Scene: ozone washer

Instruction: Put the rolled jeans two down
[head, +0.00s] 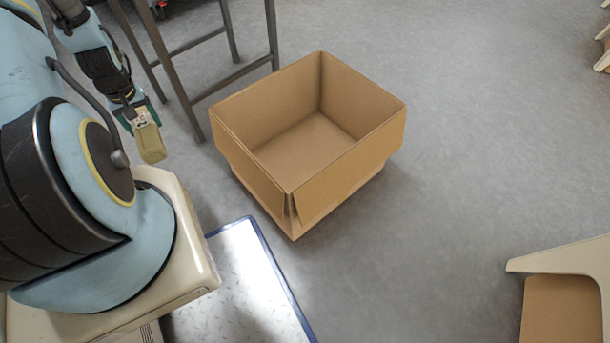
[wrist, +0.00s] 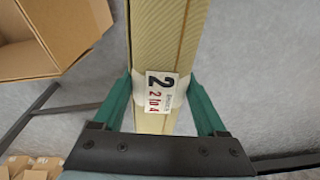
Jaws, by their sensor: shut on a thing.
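My gripper (wrist: 158,110) is shut on the rolled jeans two (wrist: 158,35), a long yellowish ribbed roll with a white label (wrist: 161,93) reading "2" and "2 to 4". The green fingers press on both sides of it at the label. In the head view the rolled jeans two (head: 150,142) hang from my gripper (head: 138,112) at the upper left, left of an open cardboard box and apart from it. What lies directly under the roll is hard to tell.
An empty open cardboard box (head: 349,165) stands on the grey floor; it also shows in the wrist view (wrist: 68,55). A dark metal frame (head: 171,73) stands behind my gripper. A blue-edged metal plate (head: 238,285) lies in front. Floor right of the box is clear.

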